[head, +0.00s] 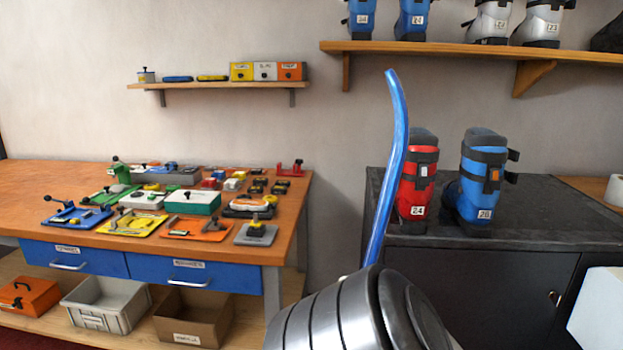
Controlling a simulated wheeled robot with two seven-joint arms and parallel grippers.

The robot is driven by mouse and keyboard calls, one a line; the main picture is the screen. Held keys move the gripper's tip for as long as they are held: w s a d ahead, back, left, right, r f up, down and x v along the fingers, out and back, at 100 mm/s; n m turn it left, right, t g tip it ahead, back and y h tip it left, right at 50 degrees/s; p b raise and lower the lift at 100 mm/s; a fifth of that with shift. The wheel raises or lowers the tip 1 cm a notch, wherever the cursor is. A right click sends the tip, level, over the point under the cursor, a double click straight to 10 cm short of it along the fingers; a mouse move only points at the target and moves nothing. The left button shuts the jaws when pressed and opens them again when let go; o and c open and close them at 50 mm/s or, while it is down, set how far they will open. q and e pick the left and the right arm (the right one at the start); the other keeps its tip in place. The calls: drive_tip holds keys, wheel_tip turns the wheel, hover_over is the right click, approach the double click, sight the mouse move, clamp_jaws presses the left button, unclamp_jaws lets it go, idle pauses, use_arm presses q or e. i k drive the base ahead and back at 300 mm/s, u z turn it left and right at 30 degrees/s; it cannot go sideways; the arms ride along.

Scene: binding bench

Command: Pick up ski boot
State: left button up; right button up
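A red ski boot (418,185) with black straps and a "24" label stands upright on the dark cabinet top (540,220). A blue ski boot (480,185) labelled "26" stands upright to its right, a small gap apart. Two blue boots (411,22) and two grey-white boots (540,28) stand on the upper shelf, cut off by the top edge. A long curved blue strip (388,160) rises in front of the cabinet and covers the red boot's left edge. Neither gripper can be made out.
A dark ribbed rounded shape (340,315) fills the bottom middle and hides part of the cabinet. A wooden workbench (40,175) with several jigs and tools stands left. A grey bin (105,305) and a cardboard box (195,318) sit below it.

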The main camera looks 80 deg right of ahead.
sight(415, 192)
drive_tip(key=k, duration=1.45)
drive_tip(key=z, duration=1.6)
drive_tip(key=i, duration=0.35)
drive_tip(key=u, duration=0.05)
